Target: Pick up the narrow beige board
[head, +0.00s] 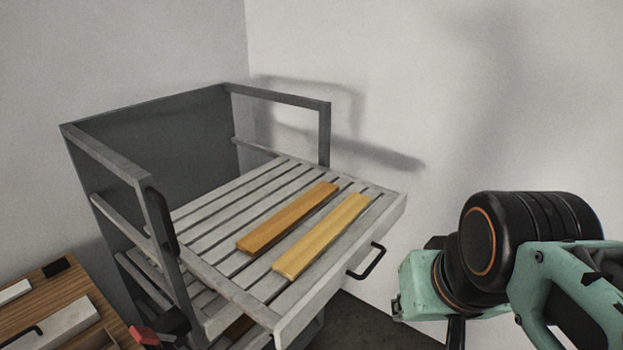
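A narrow light yellow-beige board (322,236) lies flat on the pulled-out slatted grey shelf (236,293), near its right side. A darker orange-brown board (288,218) lies beside it to the left, roughly parallel, with a gap between them. My arm is at the right, apart from both boards. Black parts show around its teal end, but I cannot make out the gripper's fingers or whether they hold anything. Nothing touches the beige board except the shelf under it.
The shelf sits in a grey rack (110,155) with upright posts and rails. A black handle (367,262) sticks out from the shelf's front. A wooden surface (55,305) with pale blocks is at the lower left. White walls stand behind.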

